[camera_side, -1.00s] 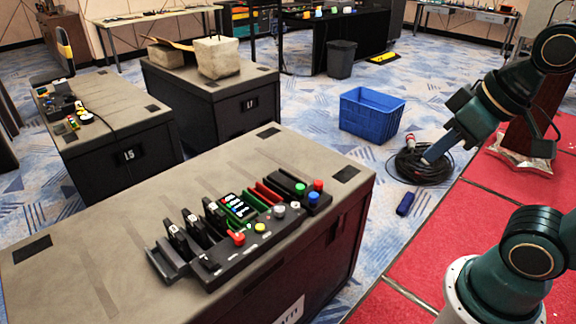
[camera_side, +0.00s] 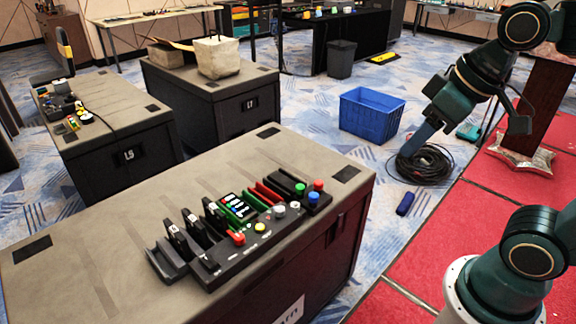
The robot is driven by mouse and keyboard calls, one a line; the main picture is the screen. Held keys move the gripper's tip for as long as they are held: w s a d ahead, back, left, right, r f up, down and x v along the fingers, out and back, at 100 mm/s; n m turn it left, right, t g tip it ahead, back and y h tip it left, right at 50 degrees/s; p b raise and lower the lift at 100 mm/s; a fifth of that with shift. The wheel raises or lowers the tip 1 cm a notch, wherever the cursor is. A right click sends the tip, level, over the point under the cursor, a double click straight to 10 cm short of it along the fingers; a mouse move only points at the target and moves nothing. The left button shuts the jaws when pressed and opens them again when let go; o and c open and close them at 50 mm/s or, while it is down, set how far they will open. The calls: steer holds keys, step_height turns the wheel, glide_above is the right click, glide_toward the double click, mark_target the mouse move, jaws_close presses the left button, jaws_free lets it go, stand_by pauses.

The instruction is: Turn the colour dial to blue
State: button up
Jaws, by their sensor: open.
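A black control panel (camera_side: 249,250) lies on the near grey case (camera_side: 113,236). It carries black sliders (camera_side: 188,228) on the left, a small lit screen (camera_side: 238,206), and red, yellow, grey, green and blue knobs or buttons. A grey round knob (camera_side: 279,211) sits right of the yellow button; I cannot tell whether it is the colour dial or where it points. A blue button (camera_side: 313,198) is at the panel's right end. My gripper (camera_side: 422,142) hangs in the air right of the panel, well apart from it, pointing down-left. It is open and empty.
A blue crate (camera_side: 371,116) and a coiled black cable (camera_side: 424,165) lie on the floor behind the case. More cases (camera_side: 112,140) stand at the left and back. The air between my gripper and the panel is clear.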

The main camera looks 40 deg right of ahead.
steer(key=w+n+g, duration=0.1)
steer(key=w+n, duration=0.1)
steer(key=w, duration=0.7)
steer(key=n+g, duration=0.4)
steer(key=n, duration=0.4)
glide_above(280, 209)
step_height(280, 209, down, 22)
steer(key=shift+r, duration=0.2)
steer(key=shift+w, duration=0.1)
steer(key=shift+f, duration=6.85)
